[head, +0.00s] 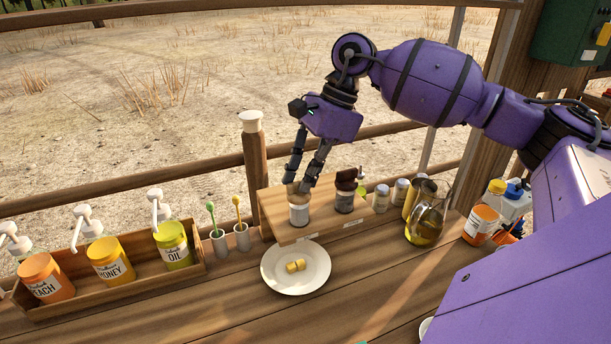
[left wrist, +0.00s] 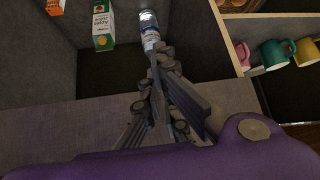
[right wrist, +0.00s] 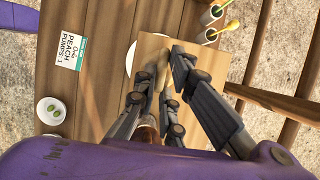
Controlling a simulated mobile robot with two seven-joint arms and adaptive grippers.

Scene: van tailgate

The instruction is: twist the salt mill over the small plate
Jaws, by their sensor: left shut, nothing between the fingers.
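The white-bodied mill with a pale wooden top (head: 299,215) stands upright on the wooden rack; I take it as the salt mill. My right gripper (head: 299,185) points down at it from above, fingertips apart at its top. Whether they press on it cannot be told. In the right wrist view, my right gripper (right wrist: 160,64) has a pale tan part between its fingertips. The small plate (head: 276,281), white and round, holds yellow pieces (head: 295,266) in front of the rack. My left gripper (left wrist: 155,62) is shut and empty, near a bottle in the left wrist view.
A dark-topped mill (head: 345,192) stands just right of the white one. Small jars (head: 381,198) and a glass jug (head: 425,222) stand further right. A crate of pump bottles (head: 118,284) is at left. The wooden rail (head: 385,130) runs behind.

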